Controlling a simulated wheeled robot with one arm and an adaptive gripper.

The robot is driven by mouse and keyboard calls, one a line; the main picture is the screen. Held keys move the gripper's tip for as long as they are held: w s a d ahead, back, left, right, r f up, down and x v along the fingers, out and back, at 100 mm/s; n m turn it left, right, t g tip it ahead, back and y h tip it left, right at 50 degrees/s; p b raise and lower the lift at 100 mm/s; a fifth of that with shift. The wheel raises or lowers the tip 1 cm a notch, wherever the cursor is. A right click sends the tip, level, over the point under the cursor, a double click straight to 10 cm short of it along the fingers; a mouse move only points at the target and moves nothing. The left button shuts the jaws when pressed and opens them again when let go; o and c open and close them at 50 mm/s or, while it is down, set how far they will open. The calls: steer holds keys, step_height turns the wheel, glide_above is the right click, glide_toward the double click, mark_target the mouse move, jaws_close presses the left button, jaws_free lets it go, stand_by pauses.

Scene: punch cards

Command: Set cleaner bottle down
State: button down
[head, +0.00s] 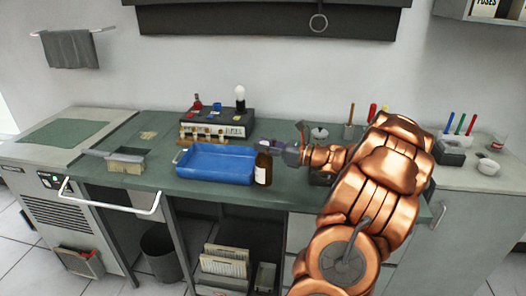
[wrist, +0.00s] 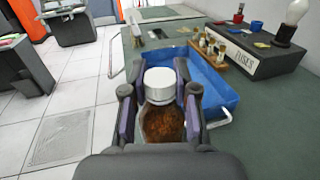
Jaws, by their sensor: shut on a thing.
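The cleaner bottle (head: 263,170) is brown with a pale label and stands upright at the front edge of the green counter, by the right end of the blue tray. In the wrist view, its white cap and brown body (wrist: 162,122) sit between the two fingers. My gripper (head: 270,150) reaches in from the right and is shut on the bottle; it also shows in the wrist view (wrist: 160,100). I cannot tell whether the bottle's base touches the counter.
The blue tray (head: 216,178) is just left of the bottle. A fuse box (head: 218,127) with a bulb (head: 240,94) stands behind it. A brush (head: 125,159) lies on the counter at left. A small grey pot (head: 319,134) is behind my arm. Open shelves lie below the counter.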

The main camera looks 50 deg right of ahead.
steer(key=s+a+b, duration=0.1)
steer(key=s+a, duration=0.2)
steer(key=s, duration=0.3)
steer(key=s+a+r+b, duration=0.1)
steer(key=s+a, duration=0.3)
steer(key=s, duration=0.2)
steer(key=shift+s+r+b, duration=0.2)
steer(key=shift+s+b, duration=0.15)
steer(key=w+a+f+n+g+y+p, duration=0.1)
steer(key=w+a+f+n+g+y, duration=0.15)
steer(key=w+a, duration=0.5)
steer(key=w+a+f+n+g+y+p, duration=0.1)
steer(key=w+a+f+n+y, duration=0.3)
steer(key=w, duration=0.6)
steer(key=w+a+f+g, duration=0.1)
steer(key=w+a+f, duration=0.1)
steer(key=a, duration=0.4)
steer(key=w+a+f+g+y, duration=0.1)
steer(key=w+a+f, duration=0.2)
steer(key=a, duration=0.3)
steer(key=w+a+f+g+y+p, duration=0.1)
steer(key=w+a+f, duration=0.2)
steer(key=a, duration=0.3)
steer(key=shift+w+a+f, duration=0.15)
steer(key=shift+w+a, duration=0.1)
steer(key=shift+w, duration=0.2)
steer(key=shift+s+d, duration=0.1)
steer(key=shift+s, duration=0.05)
